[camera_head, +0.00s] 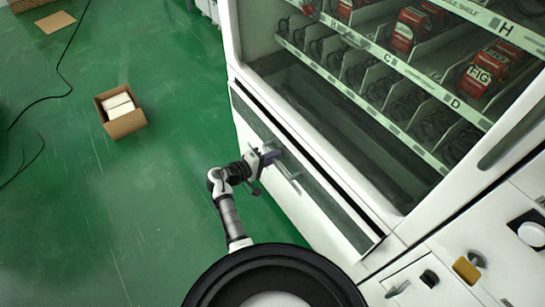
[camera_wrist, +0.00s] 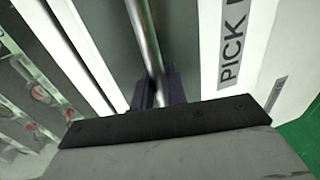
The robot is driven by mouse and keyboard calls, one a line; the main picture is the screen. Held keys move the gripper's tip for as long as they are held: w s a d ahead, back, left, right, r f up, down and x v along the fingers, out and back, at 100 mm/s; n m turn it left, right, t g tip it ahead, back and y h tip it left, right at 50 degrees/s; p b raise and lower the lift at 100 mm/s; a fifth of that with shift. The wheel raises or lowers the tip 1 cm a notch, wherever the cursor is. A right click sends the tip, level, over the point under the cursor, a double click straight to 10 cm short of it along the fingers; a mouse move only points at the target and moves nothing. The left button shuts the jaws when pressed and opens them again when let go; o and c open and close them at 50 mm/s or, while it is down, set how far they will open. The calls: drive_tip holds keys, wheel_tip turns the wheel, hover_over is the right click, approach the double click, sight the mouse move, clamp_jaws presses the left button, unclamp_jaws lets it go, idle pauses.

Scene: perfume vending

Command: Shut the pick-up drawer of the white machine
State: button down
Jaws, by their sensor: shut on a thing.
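The white machine (camera_head: 234,38) fills the right of the head view. Its pick-up drawer (camera_head: 330,222) is a long white front low on the machine. A dark gap along its top edge shows it standing a little open. My gripper (camera_head: 270,158) is at the drawer's metal handle (camera_head: 289,172). In the wrist view, the dark fingers of my gripper (camera_wrist: 160,90) are on both sides of the silver handle bar (camera_wrist: 143,35), shut on it. The label "PICK" (camera_wrist: 232,45) shows on the drawer front, its rest cut off. The drawer's inside is hidden.
Above the drawer, shelves (camera_head: 365,90) hold red boxes behind the machine's window. A control panel with a yellow block (camera_head: 466,269) and knobs is at lower right. An open cardboard box (camera_head: 125,125) and a black cable (camera_head: 62,75) lie on the green floor, otherwise mostly clear.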

drive_tip(key=w+d, duration=0.1)
drive_tip(key=w+d+b, duration=0.1)
drive_tip(key=d, duration=0.1)
drive_tip(key=shift+w+d+r, duration=0.1)
drive_tip(key=shift+w, duration=0.1)
drive_tip(key=c, duration=1.5)
unclamp_jaws()
drive_tip(key=b+v, duration=0.2)
drive_tip(key=v, duration=1.1)
drive_tip(key=shift+s+a+b, duration=0.25)
drive_tip(key=shift+a+b, duration=0.1)
